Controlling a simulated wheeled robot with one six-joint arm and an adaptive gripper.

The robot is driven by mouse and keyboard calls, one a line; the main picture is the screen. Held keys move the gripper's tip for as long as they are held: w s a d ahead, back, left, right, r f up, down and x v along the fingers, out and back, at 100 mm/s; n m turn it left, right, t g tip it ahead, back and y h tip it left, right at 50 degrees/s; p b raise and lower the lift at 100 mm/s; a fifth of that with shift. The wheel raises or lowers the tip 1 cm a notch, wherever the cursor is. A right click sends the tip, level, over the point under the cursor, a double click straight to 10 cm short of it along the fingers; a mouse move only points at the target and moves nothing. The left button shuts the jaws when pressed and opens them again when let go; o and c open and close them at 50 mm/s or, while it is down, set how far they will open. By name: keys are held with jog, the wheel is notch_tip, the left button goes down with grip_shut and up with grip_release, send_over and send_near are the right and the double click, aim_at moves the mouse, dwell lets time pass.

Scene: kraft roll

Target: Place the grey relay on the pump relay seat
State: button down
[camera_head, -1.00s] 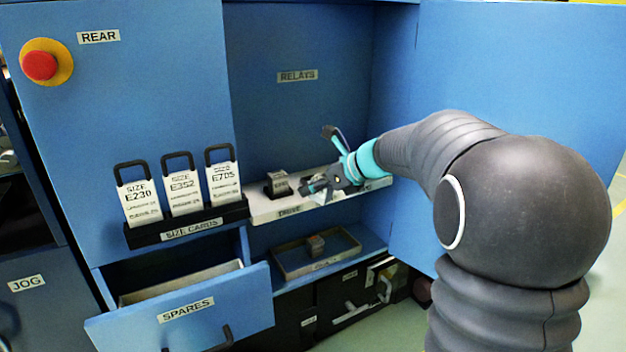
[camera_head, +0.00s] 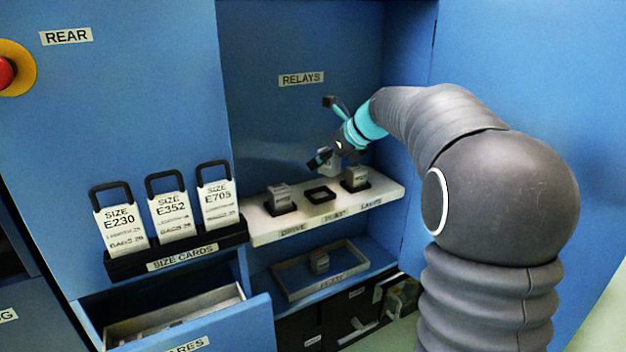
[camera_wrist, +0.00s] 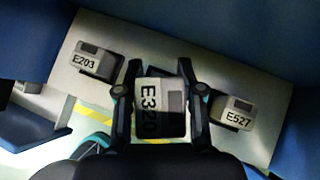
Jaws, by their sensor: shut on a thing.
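My gripper (camera_head: 322,158) is shut on a grey relay marked E320 (camera_wrist: 149,98), seen between the fingers in the wrist view. In the head view it is raised above the relay shelf, where the held relay is hard to make out. The pump relay seat (camera_head: 320,195), a black frame in the middle of the shelf, is empty and lies below my gripper. In the wrist view a dark shape under the relay may be this seat; the gap cannot be judged.
Relay E203 (camera_wrist: 96,60) and relay E527 (camera_wrist: 234,112) sit either side of the held relay. The shelf (camera_head: 262,228) carries seated relays on drive (camera_head: 280,197) and lamps (camera_head: 355,178). A tray (camera_head: 290,288) below holds another relay (camera_head: 319,262). Size cards (camera_head: 170,215) stand left.

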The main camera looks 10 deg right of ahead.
jog(key=x, duration=0.3)
jog(key=shift+w+a+r, duration=0.2)
jog(key=shift+w+r, duration=0.05)
jog(key=shift+f+b, duration=0.5)
jog(key=shift+f, duration=1.55)
jog(key=shift+f, duration=0.35)
jog(key=c, duration=0.7)
grip_release()
jog(key=shift+r, duration=0.1)
